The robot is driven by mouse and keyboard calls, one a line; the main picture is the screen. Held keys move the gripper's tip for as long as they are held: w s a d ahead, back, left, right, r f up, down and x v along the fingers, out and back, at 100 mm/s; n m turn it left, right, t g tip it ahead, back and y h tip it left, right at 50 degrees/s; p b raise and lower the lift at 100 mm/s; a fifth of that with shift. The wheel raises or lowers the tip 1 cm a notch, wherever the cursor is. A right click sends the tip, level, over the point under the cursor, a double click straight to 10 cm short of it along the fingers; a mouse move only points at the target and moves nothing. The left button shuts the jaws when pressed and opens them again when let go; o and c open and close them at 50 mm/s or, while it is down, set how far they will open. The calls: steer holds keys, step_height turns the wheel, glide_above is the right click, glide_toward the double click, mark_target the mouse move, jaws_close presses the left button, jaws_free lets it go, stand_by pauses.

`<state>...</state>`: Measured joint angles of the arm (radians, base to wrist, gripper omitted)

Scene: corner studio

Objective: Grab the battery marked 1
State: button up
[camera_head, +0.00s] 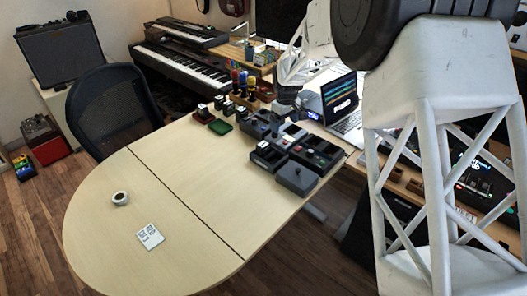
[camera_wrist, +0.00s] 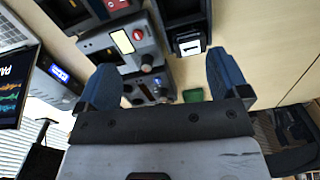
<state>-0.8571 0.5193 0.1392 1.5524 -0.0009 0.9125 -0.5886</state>
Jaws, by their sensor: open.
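A dark block with a white label bearing a dark mark like a 1, seemingly the battery (camera_wrist: 190,45), sits at the end of a dark open holder in the wrist view. In the picture the battery lies just beyond the fingertips, nearer the right finger; the height gap is hard to judge. In the head view my gripper (camera_head: 287,97) is over the dark devices at the table's back edge, and I cannot pick out the marked battery there.
Grey devices with knobs and a red button (camera_wrist: 138,36) lie close to the left finger. In the head view, an open laptop (camera_head: 340,105) stands to the right. The front of the wooden table (camera_head: 190,180) is mostly clear.

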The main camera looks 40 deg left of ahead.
steer(key=n, duration=0.1)
glide_above(263, 144)
steer(key=f, duration=0.5)
steer(key=shift+w+f, duration=0.25)
steer(key=shift+f, duration=0.05)
steer(key=shift+f, duration=0.1)
steer(key=shift+f, duration=1.15)
steer(key=shift+f, duration=0.1)
steer(key=shift+s+d+f, duration=0.1)
steer(key=shift+s+f, duration=0.05)
steer(key=shift+f, duration=1.15)
steer(key=shift+s+f, duration=0.1)
steer(key=shift+f, duration=1.15)
steer(key=shift+c, duration=0.4)
